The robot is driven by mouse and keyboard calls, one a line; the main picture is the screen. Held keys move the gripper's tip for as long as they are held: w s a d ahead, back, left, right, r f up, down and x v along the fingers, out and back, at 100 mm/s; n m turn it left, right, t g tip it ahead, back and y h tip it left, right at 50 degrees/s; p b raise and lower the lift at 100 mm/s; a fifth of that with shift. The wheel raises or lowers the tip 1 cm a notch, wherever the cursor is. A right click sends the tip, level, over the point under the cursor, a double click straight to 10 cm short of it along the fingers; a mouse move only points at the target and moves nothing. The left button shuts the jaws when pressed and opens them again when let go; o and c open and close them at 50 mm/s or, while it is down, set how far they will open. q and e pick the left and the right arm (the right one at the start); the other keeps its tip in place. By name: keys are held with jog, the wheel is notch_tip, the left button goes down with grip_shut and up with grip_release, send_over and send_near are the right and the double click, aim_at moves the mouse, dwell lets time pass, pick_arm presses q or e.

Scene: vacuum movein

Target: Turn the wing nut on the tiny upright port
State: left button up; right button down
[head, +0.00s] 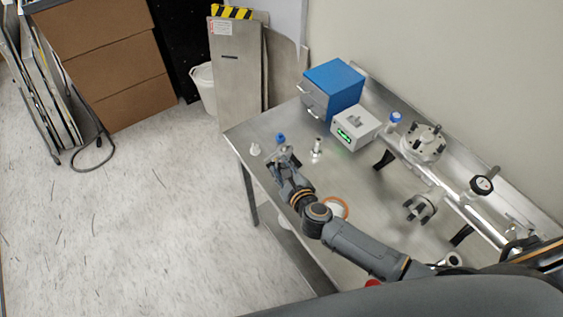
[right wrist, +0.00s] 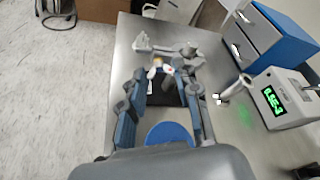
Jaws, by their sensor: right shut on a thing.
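My right gripper (head: 283,155) is over the near left end of the steel table, apart from the pipework. In the right wrist view its fingers (right wrist: 165,70) are shut on a small grey part (right wrist: 146,43), whose exact shape is unclear. A blue disc (right wrist: 168,133) shows between the finger bases; I cannot tell what it belongs to. A small upright port with a blue and white top (head: 395,119) stands at the far end of the metal pipe (head: 447,183). No wing nut can be made out on it. My left gripper is not in view.
A blue box (head: 334,88) and a grey box with a green display (head: 356,128) stand at the table's back. A small silver upright part (head: 317,149), a blue piece (head: 280,138) and a white piece (head: 255,149) are near my right gripper. A large round flange (head: 424,143) tops the pipe.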

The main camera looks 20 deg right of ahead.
jog(key=shift+m+g+y+p, duration=0.3)
jog(key=shift+m+y+p, duration=0.2)
jog(key=shift+m+p, duration=0.55)
jog(key=c, duration=1)
grip_release()
jog(key=shift+o, duration=0.2)
jog(key=shift+s+d, duration=0.1)
jog(key=v, duration=1.1)
jog(key=shift+s+r, duration=0.2)
jog(key=shift+s, duration=0.15)
jog(key=shift+d, duration=0.1)
